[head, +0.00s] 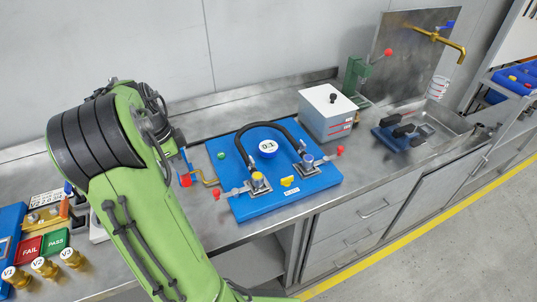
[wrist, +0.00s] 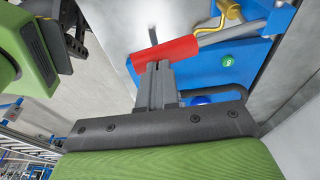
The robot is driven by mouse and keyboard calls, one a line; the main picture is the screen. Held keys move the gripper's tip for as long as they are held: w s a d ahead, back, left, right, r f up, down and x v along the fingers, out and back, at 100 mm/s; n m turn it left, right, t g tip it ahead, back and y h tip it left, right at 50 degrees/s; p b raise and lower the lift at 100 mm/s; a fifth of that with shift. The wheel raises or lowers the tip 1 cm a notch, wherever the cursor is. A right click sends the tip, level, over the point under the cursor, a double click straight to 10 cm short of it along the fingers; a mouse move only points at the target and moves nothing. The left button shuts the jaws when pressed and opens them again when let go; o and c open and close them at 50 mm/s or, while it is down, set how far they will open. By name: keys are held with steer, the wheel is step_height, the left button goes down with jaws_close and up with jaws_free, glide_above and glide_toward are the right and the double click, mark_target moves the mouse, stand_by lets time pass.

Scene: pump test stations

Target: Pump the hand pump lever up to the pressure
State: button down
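The pump lever has a red grip (wrist: 168,50) on a grey bar, seen at the top of the wrist view. In the head view the red grip (head: 186,180) shows just right of my arm, at the left side of the blue board (head: 240,208). A round gauge (head: 268,147) on the board appears to read 0.1. My arm hides most of the pump in the head view.
The board carries a black hose (head: 262,125), two red-handled valves and a green knob (head: 221,155). A grey box (head: 328,112) stands behind it at the right. FAIL (head: 28,248) and PASS (head: 55,240) plates and brass fittings (head: 45,267) lie at the left.

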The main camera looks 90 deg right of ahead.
mark_target(184, 177)
steer(key=shift+f+b, duration=1.95)
steer(key=shift+f, duration=0.55)
steer(key=shift+r, duration=0.15)
step_height(184, 177, up, 9)
steer(key=p, duration=0.7)
steer(key=shift+p, duration=0.3)
steer(key=shift+f, duration=0.25)
